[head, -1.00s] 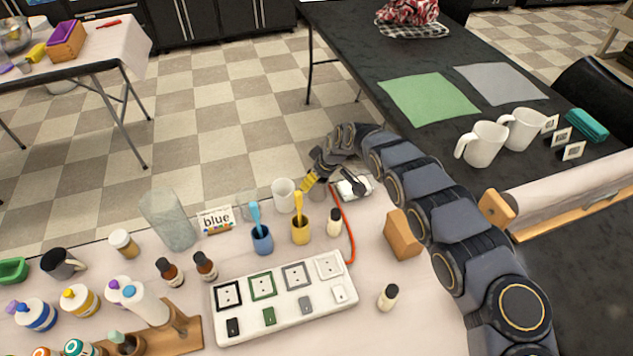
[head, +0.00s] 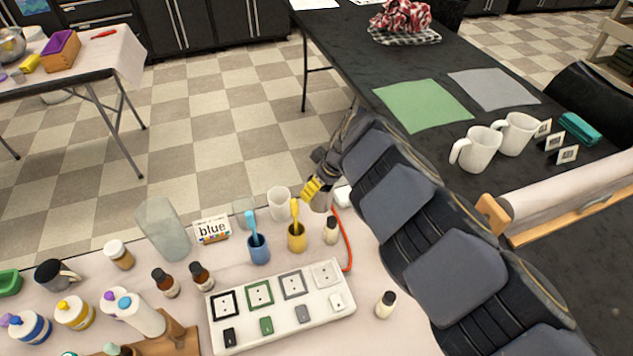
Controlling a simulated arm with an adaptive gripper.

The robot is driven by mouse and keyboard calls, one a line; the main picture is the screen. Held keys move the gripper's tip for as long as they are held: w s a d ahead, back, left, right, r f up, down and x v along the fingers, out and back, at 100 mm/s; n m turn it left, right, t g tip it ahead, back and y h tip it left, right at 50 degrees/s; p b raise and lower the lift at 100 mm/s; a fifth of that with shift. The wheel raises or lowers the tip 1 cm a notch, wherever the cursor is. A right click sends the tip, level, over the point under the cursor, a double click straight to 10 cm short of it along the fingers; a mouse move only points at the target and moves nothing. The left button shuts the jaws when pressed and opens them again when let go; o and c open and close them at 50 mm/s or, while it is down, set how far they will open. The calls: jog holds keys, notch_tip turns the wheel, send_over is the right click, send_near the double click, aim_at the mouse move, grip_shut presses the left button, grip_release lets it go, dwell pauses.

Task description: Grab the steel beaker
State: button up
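A small grey metallic cup, which looks like the steel beaker (head: 321,202), stands near the far edge of the light table, right of the yellow cup. It is partly covered by my gripper (head: 312,189), whose yellow fingertip reaches down at the beaker's left rim. The other finger is hidden, so I cannot tell whether the gripper is open or closed on the beaker, or whether they touch. My arm comes in from the right.
A white mug (head: 279,203), a yellow cup (head: 297,238) and a blue cup (head: 259,250) stand left of the beaker. A small bottle (head: 331,230) and an orange cable (head: 347,240) are close in front. A white device (head: 343,196) is partly hidden behind my arm.

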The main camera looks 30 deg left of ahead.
jog(key=s+d+r, duration=0.2)
jog(key=s+d, duration=0.1)
jog(key=s, duration=0.2)
jog(key=shift+d+r, duration=0.25)
jog(key=shift+r, duration=0.15)
